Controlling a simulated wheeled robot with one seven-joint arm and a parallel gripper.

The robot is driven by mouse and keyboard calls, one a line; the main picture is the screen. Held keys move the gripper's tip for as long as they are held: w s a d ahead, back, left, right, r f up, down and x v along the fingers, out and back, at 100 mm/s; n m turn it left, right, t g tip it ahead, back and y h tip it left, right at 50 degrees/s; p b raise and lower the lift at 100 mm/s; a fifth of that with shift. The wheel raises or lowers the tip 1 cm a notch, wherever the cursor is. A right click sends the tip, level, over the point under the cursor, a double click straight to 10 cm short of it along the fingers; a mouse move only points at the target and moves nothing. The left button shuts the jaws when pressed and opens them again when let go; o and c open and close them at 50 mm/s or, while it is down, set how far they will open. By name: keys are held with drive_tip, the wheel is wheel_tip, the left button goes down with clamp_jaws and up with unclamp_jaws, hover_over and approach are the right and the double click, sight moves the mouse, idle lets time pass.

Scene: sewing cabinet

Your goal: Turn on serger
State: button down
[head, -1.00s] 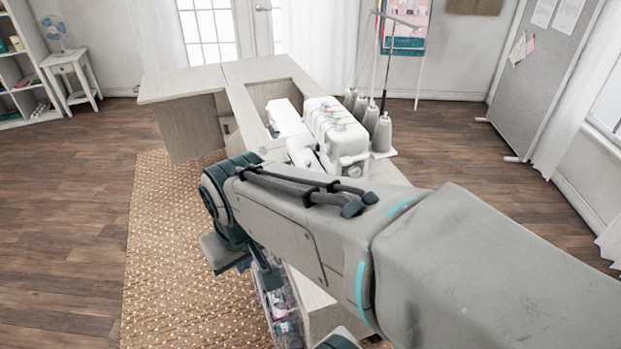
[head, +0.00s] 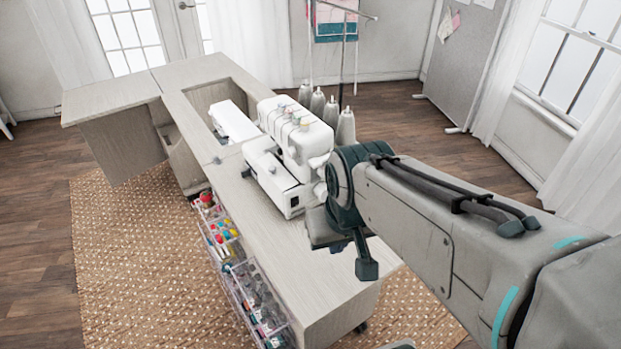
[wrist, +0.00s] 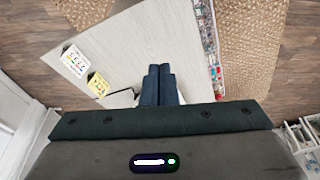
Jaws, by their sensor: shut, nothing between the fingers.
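The white serger (head: 300,140) stands upright on the pale wooden sewing cabinet (head: 290,255) in the head view, with grey thread cones (head: 345,128) behind it. My arm reaches in from the right, and its dark end covers the serger's lower right side. I cannot make out the fingertips there. In the wrist view my gripper (wrist: 159,70) shows two dark fingers side by side, shut and empty, over the cabinet's wooden top (wrist: 140,45). I cannot make out the serger clearly in the wrist view, and its power switch is not visible.
A white machine (head: 233,121) sits in the cabinet's recess. Clear bins of coloured supplies (head: 222,240) hang along the cabinet's left side. Two small cards, one white (wrist: 72,61) and one yellow (wrist: 98,84), show in the wrist view. The cabinet top's front is mostly bare.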

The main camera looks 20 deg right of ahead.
idle(0.3)
drive_tip(key=w+d+f+m+t+h+b, duration=0.3)
drive_tip(key=w+d+f+m+t, duration=0.15)
drive_tip(key=w+d+m, duration=0.5)
drive_tip(key=w+a+f+m+t+y+b, duration=0.1)
drive_tip(key=w+a+f+m+t+y, duration=0.1)
drive_tip(key=w+a+f+m+y, duration=0.3)
drive_tip(key=shift+w+a+f+y+b, duration=0.25)
drive_tip(key=shift+w+f+y+b, duration=0.2)
drive_tip(key=shift+w+f, duration=0.95)
drive_tip(key=shift+s+f+p, duration=0.25)
drive_tip(key=shift+p, duration=0.05)
